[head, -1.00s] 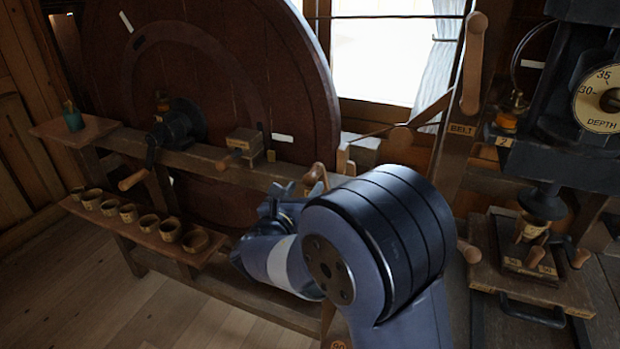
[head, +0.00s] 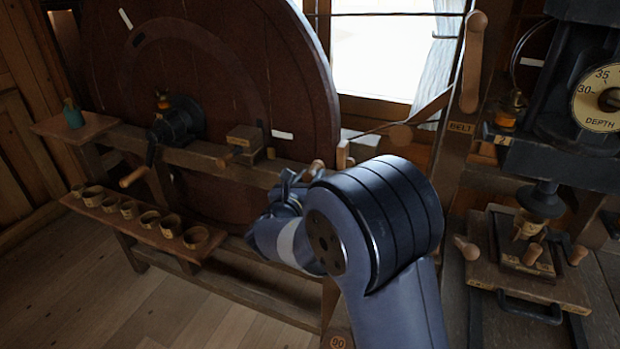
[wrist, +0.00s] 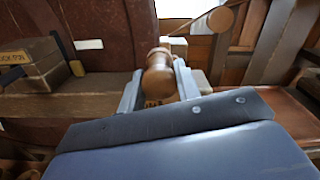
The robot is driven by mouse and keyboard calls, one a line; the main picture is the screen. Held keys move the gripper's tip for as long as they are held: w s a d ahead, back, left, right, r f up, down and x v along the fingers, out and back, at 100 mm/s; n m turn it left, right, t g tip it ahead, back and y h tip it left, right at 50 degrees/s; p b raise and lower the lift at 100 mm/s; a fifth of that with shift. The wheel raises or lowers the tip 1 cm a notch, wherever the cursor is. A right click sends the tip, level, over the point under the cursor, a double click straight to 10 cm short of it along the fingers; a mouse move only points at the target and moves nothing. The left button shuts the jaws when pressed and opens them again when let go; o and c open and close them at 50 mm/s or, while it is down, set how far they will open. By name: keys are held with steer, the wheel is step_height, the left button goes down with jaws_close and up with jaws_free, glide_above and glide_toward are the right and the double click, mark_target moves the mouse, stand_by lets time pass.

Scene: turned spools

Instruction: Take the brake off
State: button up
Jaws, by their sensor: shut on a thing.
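A turned wooden handle (wrist: 158,75) stands between the two grey jaws of my gripper (wrist: 157,88) in the wrist view. The big dark red wheel (head: 200,75) stands behind the beam. A small labelled wooden block (head: 244,137) sits on the beam; it also shows in the wrist view (wrist: 38,65). I cannot tell which part is the brake.
A black crank with a wooden grip (head: 132,177) juts out at the left. Several small wooden cups (head: 130,209) stand on a low shelf. A long belt lever (head: 471,65) rises at the right, beside a machine with a depth dial (head: 598,98). Open floor lies at the lower left.

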jaws_close()
steer(key=s+d+m+b, duration=0.4)
steer(key=d+m+b, duration=0.3)
steer(key=d+b, duration=0.3)
steer(key=b, duration=0.4)
steer(key=shift+d+f, duration=0.35)
steer(key=shift+d, duration=0.05)
steer(key=o, duration=0.6)
jaws_free()
steer(key=shift+d, duration=0.1)
steer(key=shift+o, duration=0.2)
